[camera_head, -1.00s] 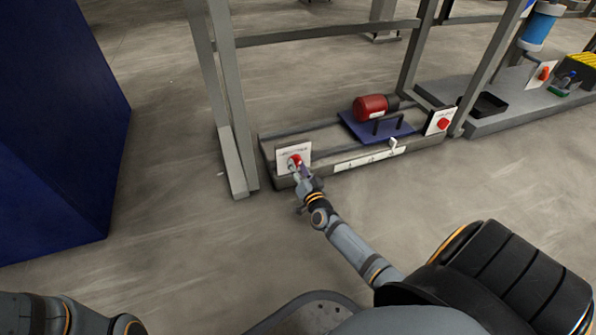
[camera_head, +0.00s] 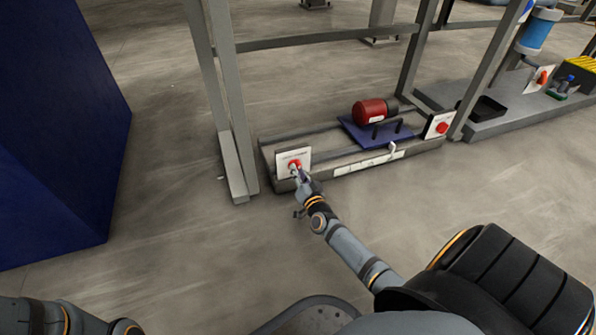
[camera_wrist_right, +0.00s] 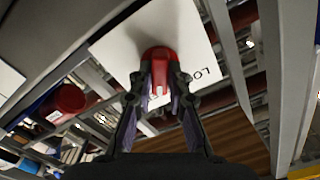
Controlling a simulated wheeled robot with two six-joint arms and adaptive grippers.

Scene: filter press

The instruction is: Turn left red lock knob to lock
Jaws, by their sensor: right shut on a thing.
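The left red lock knob (camera_head: 295,164) is on a white plate (camera_head: 282,157) at the left end of the low grey frame. My right gripper (camera_head: 297,173) reaches it from the front and is shut on it. In the right wrist view the red knob (camera_wrist_right: 159,55) sits between the two dark fingers of the gripper (camera_wrist_right: 160,80). Part of the label, "LO", shows on the plate right of the knob; the fingers hide the knob's lower part. Of my left arm only a link shows at the lower left; its gripper is out of view.
A second red knob (camera_head: 442,128) is on a white plate at the frame's right end. A red motor (camera_head: 370,111) sits on a blue base (camera_head: 365,137) between them. A large blue block (camera_head: 60,130) stands left; the floor in front is clear.

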